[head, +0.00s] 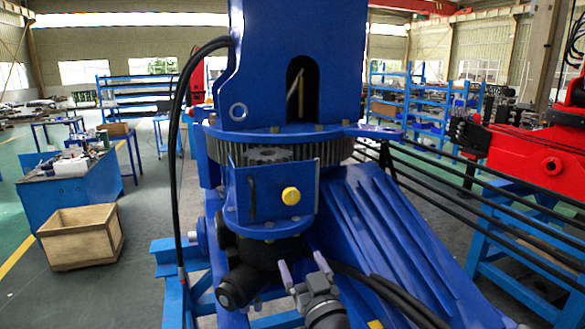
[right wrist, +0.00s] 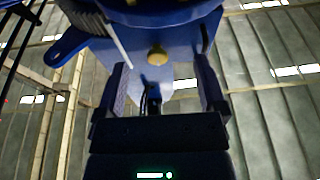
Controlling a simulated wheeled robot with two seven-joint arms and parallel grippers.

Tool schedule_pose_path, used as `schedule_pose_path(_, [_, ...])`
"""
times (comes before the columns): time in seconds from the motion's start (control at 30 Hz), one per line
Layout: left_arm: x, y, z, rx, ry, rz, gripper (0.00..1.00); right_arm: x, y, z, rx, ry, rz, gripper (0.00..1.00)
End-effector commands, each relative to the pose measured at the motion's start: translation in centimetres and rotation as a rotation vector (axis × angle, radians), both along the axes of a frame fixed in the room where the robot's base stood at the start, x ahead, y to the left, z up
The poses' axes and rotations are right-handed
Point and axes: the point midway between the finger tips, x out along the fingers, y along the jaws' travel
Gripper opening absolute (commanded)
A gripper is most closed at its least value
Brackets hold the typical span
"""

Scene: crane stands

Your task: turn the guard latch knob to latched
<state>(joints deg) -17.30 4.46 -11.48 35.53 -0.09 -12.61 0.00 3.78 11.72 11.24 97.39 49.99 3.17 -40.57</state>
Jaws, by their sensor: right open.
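The guard latch knob (head: 290,196) is a round yellow knob on the front of the blue guard plate (head: 271,184), at its right side. It also shows in the right wrist view (right wrist: 157,56), dull yellow, above the middle. A dark upright handle (head: 251,198) is on the plate to the left of the knob. My right gripper (head: 303,266) is open and empty, below the knob and apart from it, with its fingers pointing up. In the right wrist view its two fingers (right wrist: 163,82) stand wide to either side below the knob. My left gripper is not in view.
The toothed ring (head: 240,148) and blue crane column (head: 300,30) rise above the plate. Black hoses (head: 180,100) hang at the left and a ribbed blue arm (head: 385,240) slopes down right. A wooden crate (head: 80,237) stands on the floor at left.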

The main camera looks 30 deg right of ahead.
Motion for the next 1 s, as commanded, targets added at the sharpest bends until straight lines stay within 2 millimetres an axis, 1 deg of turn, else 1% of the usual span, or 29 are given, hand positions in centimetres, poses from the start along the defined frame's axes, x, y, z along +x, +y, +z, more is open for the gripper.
schedule_pose_path(0.03, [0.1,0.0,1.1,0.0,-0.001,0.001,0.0,-0.2,-0.3,3.2,-0.003,-0.056,-0.01,0.9])
schedule_pose_path(0.1, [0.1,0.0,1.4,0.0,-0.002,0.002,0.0,-0.5,-0.7,5.3,-0.008,-0.107,-0.022,0.9])
schedule_pose_path(0.17, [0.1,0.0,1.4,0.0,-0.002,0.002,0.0,-0.4,-0.9,6.2,-0.01,-0.128,-0.026,0.9])
schedule_pose_path(0.27, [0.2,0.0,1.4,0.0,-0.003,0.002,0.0,0.8,-1.2,6.7,-0.009,-0.134,-0.026,0.9])
schedule_pose_path(0.43, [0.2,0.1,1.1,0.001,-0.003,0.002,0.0,4.7,-2.1,8.2,-0.01,-0.132,-0.026,0.9])
schedule_pose_path(0.5, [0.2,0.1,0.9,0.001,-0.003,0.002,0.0,6.0,-2.5,8.7,-0.01,-0.13,-0.026,0.9])
schedule_pose_path(0.6, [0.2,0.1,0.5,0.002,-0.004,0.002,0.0,7.4,-2.7,9.1,-0.01,-0.128,-0.025,0.9])
schedule_pose_path(0.73, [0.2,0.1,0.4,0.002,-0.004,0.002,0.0,8.2,-2.9,9.5,-0.009,-0.126,-0.025,0.9])
schedule_pose_path(0.97, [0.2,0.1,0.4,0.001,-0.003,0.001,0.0,8.3,-3.0,9.6,-0.008,-0.125,-0.025,0.9])
schedule_pose_path(1.0, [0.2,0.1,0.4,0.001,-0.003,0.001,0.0,8.3,-3.0,9.6,-0.008,-0.125,-0.025,0.85])
